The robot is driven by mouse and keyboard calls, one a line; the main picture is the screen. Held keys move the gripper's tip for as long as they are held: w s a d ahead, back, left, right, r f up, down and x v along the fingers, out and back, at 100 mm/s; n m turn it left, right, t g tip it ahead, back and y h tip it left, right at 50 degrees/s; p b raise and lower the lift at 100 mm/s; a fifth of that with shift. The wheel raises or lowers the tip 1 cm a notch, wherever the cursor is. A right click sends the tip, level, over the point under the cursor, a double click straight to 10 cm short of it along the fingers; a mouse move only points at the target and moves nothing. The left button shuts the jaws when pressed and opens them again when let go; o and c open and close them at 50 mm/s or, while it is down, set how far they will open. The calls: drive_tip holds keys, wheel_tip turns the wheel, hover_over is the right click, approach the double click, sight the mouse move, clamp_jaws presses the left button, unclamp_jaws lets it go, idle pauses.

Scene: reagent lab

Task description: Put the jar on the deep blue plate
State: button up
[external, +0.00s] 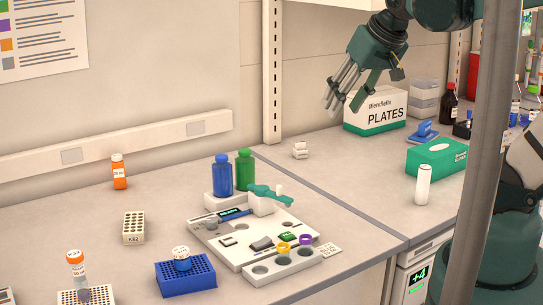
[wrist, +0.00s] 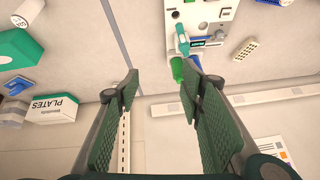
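A deep blue plate with rows of holes (external: 200,281) lies at the front of the left bench in the external view. A small dark blue jar with a white labelled lid (external: 181,258) appears on it. I cannot tell for sure which one the task calls the jar. My gripper (external: 343,104) is high above the bench at the back, right of these things and well apart from them. In the wrist view my gripper (wrist: 160,92) is open, with nothing between its fingers.
A white board (external: 250,235) bears blue (external: 222,176) and green (external: 245,170) bottles. A beige rack (external: 133,227) stands left of it. A PLATES box (external: 376,110), green box (external: 437,158) and white cylinder (external: 423,185) stand at the right.

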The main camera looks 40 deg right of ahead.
drive_tip(key=shift+n+t+h, duration=0.3)
drive_tip(key=shift+n+t, duration=0.1)
drive_tip(key=shift+n, duration=0.3)
drive_tip(key=s+d, duration=0.2)
drive_tip(key=d, duration=0.1)
drive_tip(key=shift+s+d, duration=0.25)
drive_tip(key=shift+d, duration=0.05)
drive_tip(key=shift+f, duration=0.1)
wheel_tip(320, 180, down, 12)
drive_tip(key=b, duration=1.2)
